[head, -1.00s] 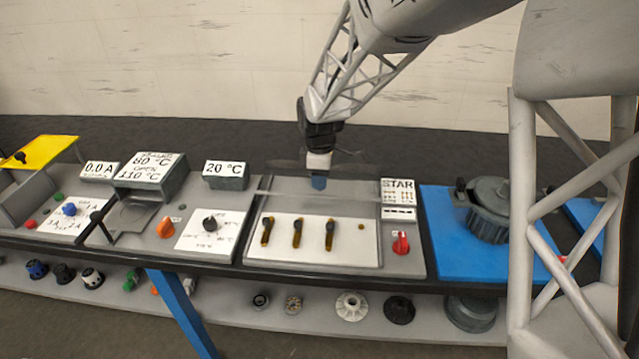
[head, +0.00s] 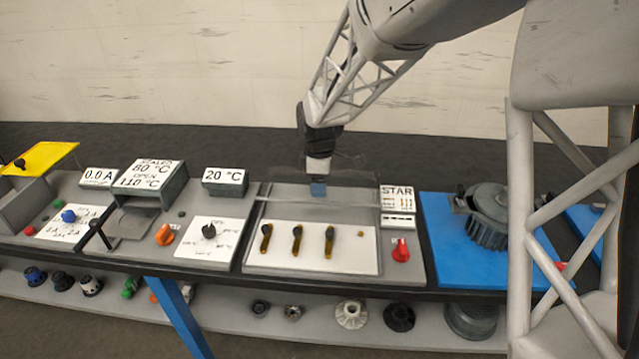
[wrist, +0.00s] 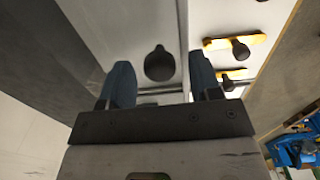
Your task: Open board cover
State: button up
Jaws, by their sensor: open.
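The board (head: 380,262) is a grey panel with a white face and several brass links with dark handles. Its clear cover (head: 352,178) shows faintly as a see-through sheet standing up from the back part of the board, around my gripper; its exact tilt is hard to tell. My gripper (head: 318,189) is over the back of the board with its blue fingertips low. In the wrist view my gripper (wrist: 162,82) is open, with a dark round knob (wrist: 159,64) between its fingers; I cannot tell whether they touch it. The links (wrist: 235,47) lie to the right.
Left of the board are a grey panel with an orange knob (head: 165,235) and a display box (head: 225,180). A red knob (head: 401,250) is at the board's right. A grey motor (head: 487,215) stands on a blue plate. Spare parts lie on the lower shelf.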

jog(key=shift+r, duration=3.7)
jog(key=shift+s+d+r, duration=0.15)
jog(key=shift+d, duration=0.1)
jog(key=s+d+r+m+t, duration=0.1)
jog(key=s+d+r+m, duration=0.35)
jog(key=s+d, duration=0.35)
jog(key=s+d+r+m, duration=0.3)
jog(key=s+d+m, duration=0.2)
jog(key=s+d, duration=0.3)
jog(key=s+d+f+m, duration=0.1)
jog(key=s+d+m, duration=0.3)
jog(key=s, duration=0.5)
jog(key=s+d+m+t, duration=0.1)
jog(key=s+d+m, duration=0.3)
jog(key=s, duration=0.6)
jog(key=shift+d+f+m+t, duration=0.3)
jog(key=shift+d+f+m, duration=0.05)
jog(key=shift+d, duration=0.1)
